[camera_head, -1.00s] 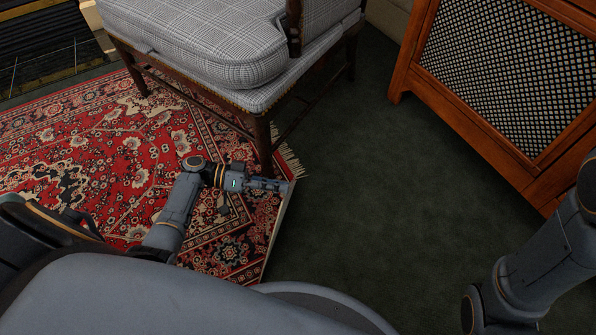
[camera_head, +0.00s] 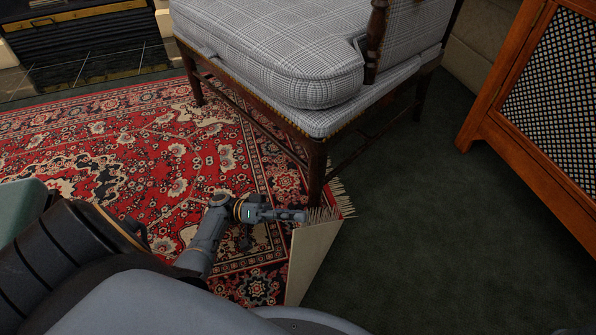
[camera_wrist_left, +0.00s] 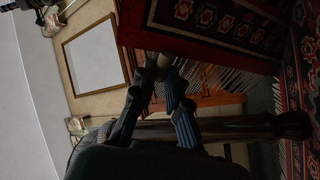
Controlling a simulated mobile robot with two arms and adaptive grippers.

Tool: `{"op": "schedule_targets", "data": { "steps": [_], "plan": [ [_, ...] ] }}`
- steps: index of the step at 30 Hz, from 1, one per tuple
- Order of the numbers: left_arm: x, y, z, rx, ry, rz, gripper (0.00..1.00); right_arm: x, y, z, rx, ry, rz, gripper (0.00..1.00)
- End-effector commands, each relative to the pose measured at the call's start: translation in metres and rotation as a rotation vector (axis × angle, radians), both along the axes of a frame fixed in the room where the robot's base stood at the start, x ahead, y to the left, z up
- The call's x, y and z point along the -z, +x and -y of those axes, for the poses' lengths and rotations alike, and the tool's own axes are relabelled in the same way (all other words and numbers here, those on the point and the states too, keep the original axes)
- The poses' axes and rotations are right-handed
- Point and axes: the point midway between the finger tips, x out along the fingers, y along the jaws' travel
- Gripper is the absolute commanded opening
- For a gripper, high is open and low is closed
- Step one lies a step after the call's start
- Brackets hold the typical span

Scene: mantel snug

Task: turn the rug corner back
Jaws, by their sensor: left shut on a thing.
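The red patterned rug (camera_head: 120,170) lies on the dark green floor. Its near right corner is raised, and the pale underside (camera_head: 311,262) of the flap shows. Fringe stands up along the flap's top edge. My left gripper (camera_head: 303,215) is shut on the rug at that raised edge, close to a chair leg. In the left wrist view, the fingers (camera_wrist_left: 163,68) meet at the edge of the lifted rug (camera_wrist_left: 215,30), with fringe hanging beside them. The fingertips' exact hold is partly hidden. My right gripper is out of view.
A checked armchair (camera_head: 290,60) stands over the rug; its dark front leg (camera_head: 316,175) is right behind the raised corner. A wooden cabinet with a lattice front (camera_head: 535,130) stands at the right. Green carpet (camera_head: 420,240) between them is clear.

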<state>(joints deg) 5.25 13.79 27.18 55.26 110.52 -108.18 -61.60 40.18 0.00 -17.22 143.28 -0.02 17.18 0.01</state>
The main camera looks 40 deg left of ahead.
Motion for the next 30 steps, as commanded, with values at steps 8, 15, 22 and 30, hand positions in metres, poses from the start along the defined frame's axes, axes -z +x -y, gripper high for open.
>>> {"op": "schedule_targets", "data": {
  "steps": [8,15,22,30],
  "plan": [
    [0.001,0.000,0.001,0.002,-0.001,-0.004,0.00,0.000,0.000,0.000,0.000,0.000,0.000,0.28],
    [0.001,0.000,0.001,0.002,0.000,-0.003,0.37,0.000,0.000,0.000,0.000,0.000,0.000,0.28],
    [0.001,-0.001,-0.002,0.001,0.000,-0.003,0.37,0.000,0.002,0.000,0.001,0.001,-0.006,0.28],
    [0.011,-0.012,-0.035,0.000,0.002,-0.006,0.37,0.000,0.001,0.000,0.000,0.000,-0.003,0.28]
  ]
}}
